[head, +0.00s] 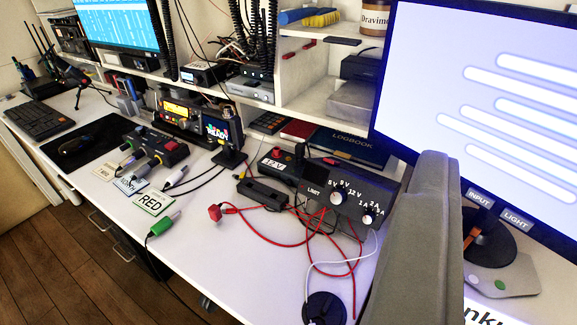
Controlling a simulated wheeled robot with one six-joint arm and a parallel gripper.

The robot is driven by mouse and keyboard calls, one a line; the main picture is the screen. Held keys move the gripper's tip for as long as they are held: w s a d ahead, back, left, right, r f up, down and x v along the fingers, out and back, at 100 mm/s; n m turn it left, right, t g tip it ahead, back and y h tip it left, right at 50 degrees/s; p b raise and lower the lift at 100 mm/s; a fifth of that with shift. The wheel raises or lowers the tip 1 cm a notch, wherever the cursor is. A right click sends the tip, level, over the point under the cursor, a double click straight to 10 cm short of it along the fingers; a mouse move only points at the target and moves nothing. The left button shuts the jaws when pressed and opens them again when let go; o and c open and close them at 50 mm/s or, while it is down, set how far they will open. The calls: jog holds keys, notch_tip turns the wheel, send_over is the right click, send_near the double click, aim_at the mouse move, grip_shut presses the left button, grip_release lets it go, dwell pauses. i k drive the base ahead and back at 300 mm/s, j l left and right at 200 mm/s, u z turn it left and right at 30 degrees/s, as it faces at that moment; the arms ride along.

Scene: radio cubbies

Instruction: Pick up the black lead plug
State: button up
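Several plugs lie on the white desk; I cannot tell for sure which is the black lead plug. A dark grey plug (150,164) sits in front of the switch box (157,146), by the label cards. A white plug (175,177) and a green plug (165,223), both with dark cables, lie to its right and nearer the front edge. A red plug (215,212) ends a red lead from the power supply (345,195). A large grey-brown part, seemingly my gripper (425,235), fills the right foreground, apart from the plugs. Its fingertips are not clearly visible.
Red and white leads loop before the power supply. A small display (222,135), a black box (262,192) and a monitor (490,100) stand around. The desk front between green plug and round black object (325,308) is mostly clear.

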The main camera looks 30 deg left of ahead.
aim_at(299, 147)
jog(key=j+z, duration=0.15)
jog(key=j, duration=1.4)
